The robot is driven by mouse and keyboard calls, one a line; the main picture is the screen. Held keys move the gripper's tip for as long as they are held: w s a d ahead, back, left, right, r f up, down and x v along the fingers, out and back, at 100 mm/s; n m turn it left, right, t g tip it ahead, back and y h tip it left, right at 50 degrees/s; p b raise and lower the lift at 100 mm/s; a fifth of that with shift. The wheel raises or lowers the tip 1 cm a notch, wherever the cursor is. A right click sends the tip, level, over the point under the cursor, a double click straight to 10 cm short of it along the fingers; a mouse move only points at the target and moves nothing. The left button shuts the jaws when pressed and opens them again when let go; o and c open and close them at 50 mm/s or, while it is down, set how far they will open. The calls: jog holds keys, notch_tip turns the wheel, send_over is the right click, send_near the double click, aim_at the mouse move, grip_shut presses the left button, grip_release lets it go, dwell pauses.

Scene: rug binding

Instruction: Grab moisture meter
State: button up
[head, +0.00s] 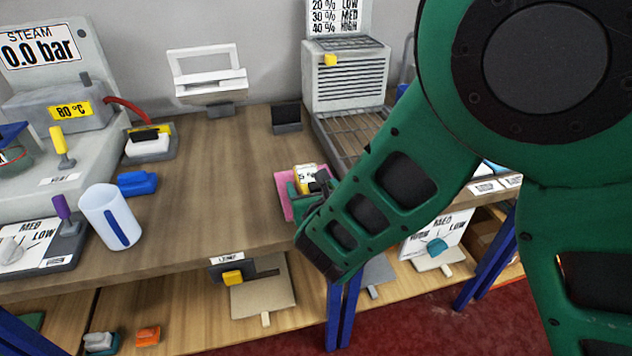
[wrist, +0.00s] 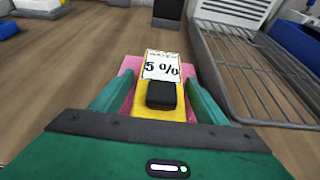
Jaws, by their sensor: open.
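The moisture meter (wrist: 161,94) is a yellow block with a black part and a white display reading "5 %". It lies on a pink pad (wrist: 126,87) on the wooden workbench. My gripper (wrist: 155,92) is open, with one green finger on each side of the meter; I cannot tell if they touch it. In the head view the meter (head: 306,178) shows at the tip of my arm, partly hidden by my gripper (head: 312,192). The pink pad shows there too, mostly covered.
A wire rack (wrist: 250,75) runs close to the right of the meter, in front of a grey louvred heater (head: 345,78). A white cup (head: 108,217), a blue block (head: 137,183) and a steam unit (head: 50,110) stand at left. The bench middle is clear.

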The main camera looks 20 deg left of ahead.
jog(key=c, duration=1.3)
jog(key=shift+c, duration=0.4)
jog(key=shift+r, duration=0.1)
